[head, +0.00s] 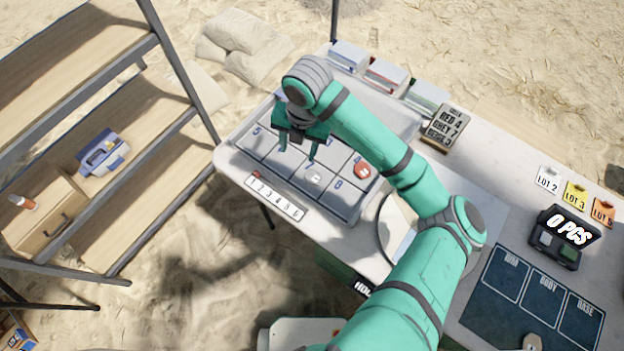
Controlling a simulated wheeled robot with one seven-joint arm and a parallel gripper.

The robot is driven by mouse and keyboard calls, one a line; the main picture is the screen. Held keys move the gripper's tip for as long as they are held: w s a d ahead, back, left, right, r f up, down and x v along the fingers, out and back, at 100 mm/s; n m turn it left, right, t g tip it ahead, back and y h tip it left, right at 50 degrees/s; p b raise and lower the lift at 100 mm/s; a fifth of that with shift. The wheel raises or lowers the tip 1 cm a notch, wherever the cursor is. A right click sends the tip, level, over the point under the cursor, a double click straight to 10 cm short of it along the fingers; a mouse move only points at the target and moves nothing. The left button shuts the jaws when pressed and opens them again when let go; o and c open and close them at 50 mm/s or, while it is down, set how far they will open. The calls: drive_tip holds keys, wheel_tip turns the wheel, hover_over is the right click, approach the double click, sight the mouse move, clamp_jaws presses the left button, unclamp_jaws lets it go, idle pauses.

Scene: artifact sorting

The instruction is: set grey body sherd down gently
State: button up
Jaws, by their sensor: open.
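A small pale grey sherd (315,177) lies in a front compartment of the grey divided tray (347,213) on the table. My gripper (298,153) is over the tray, its fingers pointing down and apart. The fingers are just above and to the left of the grey sherd in the picture. I see nothing between them. I cannot tell the exact height of the fingertips above the tray floor. A reddish sherd (362,171) lies in the compartment to the right, near the numeral 6.
A number strip (274,198) lies along the tray's front. Boxes (385,75) and a sign (446,128) stand behind. A counter reading 0 PCS (565,238), lot tags (575,194) and a dark mat (497,305) are at right. Shelves (150,110) stand left of the table.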

drive_tip(key=w+a+r+m+t+y, duration=0.1)
drive_tip(key=a+r+m+t+y, duration=0.25)
drive_tip(key=a, duration=0.45)
drive_tip(key=w+a+r+m+t+y, duration=0.1)
drive_tip(key=a+r+m+t+y, duration=0.1)
drive_tip(key=a+m+y, duration=0.45)
drive_tip(key=w+a+r+m+t+y, duration=0.1)
drive_tip(key=w+a+r+m+t, duration=0.15)
drive_tip(key=a, duration=0.65)
drive_tip(key=s+d+f+m+t+h, duration=0.3)
drive_tip(key=s+d+f+m+h, duration=0.25)
drive_tip(key=s+d+m, duration=0.35)
drive_tip(key=s+d+f+m+t+h, duration=0.4)
drive_tip(key=s+d+f+m, duration=0.3)
drive_tip(key=m, duration=0.3)
drive_tip(key=s+d+h, duration=0.1)
drive_tip(key=s+d, duration=0.4)
drive_tip(key=s, duration=0.4)
drive_tip(key=s+d+m+h, duration=0.1)
drive_tip(key=s+d, duration=0.5)
drive_tip(key=s, duration=0.4)
drive_tip(key=shift+s+d+r+h, duration=0.15)
drive_tip(key=shift+s+r+h, duration=0.05)
drive_tip(key=shift+r+h, duration=0.2)
